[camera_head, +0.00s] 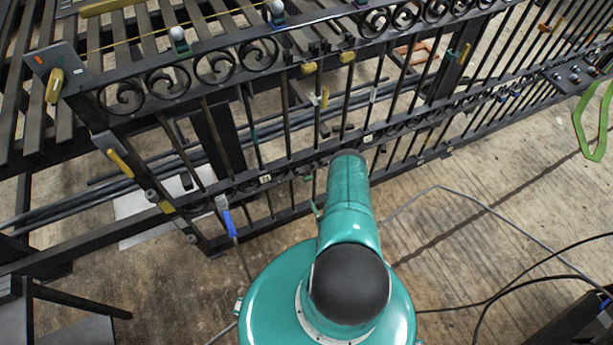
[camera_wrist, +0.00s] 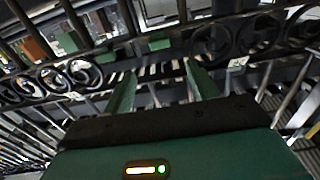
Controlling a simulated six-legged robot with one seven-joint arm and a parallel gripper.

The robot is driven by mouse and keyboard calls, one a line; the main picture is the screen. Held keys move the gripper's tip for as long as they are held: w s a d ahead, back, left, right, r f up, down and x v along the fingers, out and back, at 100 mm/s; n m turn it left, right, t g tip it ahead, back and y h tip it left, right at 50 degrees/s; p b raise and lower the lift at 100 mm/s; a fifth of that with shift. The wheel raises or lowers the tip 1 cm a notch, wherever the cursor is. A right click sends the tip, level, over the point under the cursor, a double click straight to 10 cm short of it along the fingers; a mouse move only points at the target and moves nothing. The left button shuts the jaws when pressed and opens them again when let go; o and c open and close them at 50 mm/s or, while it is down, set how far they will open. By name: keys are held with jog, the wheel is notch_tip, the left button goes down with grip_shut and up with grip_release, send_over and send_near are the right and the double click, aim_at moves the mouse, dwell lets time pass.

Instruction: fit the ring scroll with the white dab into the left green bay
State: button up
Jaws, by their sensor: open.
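My gripper (camera_wrist: 160,85) shows in the wrist view as two green fingers, spread apart with nothing between them. Small green marks (camera_head: 308,178) show on the gate in the head view. I cannot tell which scroll has the white dab, or which green marks bound the left bay.
A slatted bench (camera_head: 150,40) stands behind the gate. A green loop (camera_head: 597,125) hangs at the far right.

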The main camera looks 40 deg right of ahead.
aim_at(309, 180)
jog(key=x, duration=1.2)
jog(key=shift+w, duration=0.15)
grip_shut()
